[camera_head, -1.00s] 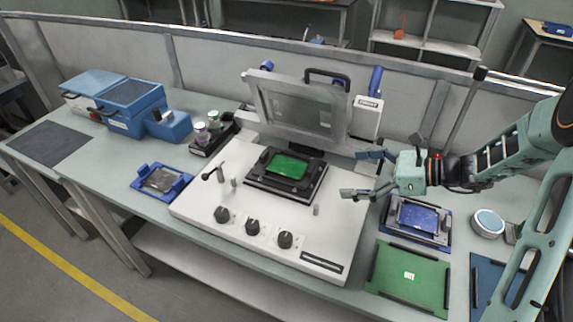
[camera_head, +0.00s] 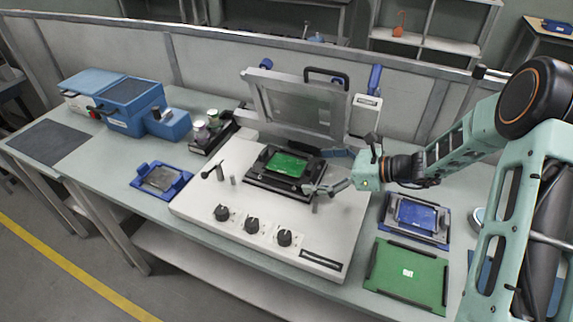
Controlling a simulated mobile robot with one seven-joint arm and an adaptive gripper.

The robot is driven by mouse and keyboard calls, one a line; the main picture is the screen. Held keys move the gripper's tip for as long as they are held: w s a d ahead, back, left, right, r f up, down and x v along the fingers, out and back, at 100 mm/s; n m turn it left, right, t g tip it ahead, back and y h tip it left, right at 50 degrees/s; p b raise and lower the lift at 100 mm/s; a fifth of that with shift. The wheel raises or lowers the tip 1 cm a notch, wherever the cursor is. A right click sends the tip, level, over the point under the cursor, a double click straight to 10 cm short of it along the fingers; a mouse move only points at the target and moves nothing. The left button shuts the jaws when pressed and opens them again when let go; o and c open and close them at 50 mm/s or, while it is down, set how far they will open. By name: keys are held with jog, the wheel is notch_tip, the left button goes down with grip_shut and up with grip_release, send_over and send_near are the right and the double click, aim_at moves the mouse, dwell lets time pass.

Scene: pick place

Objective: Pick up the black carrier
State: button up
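The black carrier (camera_head: 256,184) lies flat on the white machine base, below the raised frame. A green board (camera_head: 287,164) sits in its middle. My gripper (camera_head: 319,171) is open at the carrier's right side, its two fingers pointing left. The near fingertip shows by the carrier's front right corner and the far finger by its back right corner. I cannot tell whether either finger touches the carrier.
The raised frame (camera_head: 256,97) stands behind the carrier. Black knobs (camera_head: 253,226) line the base's front. A blue carrier (camera_head: 415,216) and a green mat (camera_head: 408,274) lie to the right. Another blue carrier (camera_head: 161,179) and blue boxes (camera_head: 131,105) are to the left.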

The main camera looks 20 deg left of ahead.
jog(key=c, duration=0.9)
jog(key=shift+r, duration=0.1)
jog(key=shift+c, duration=0.2)
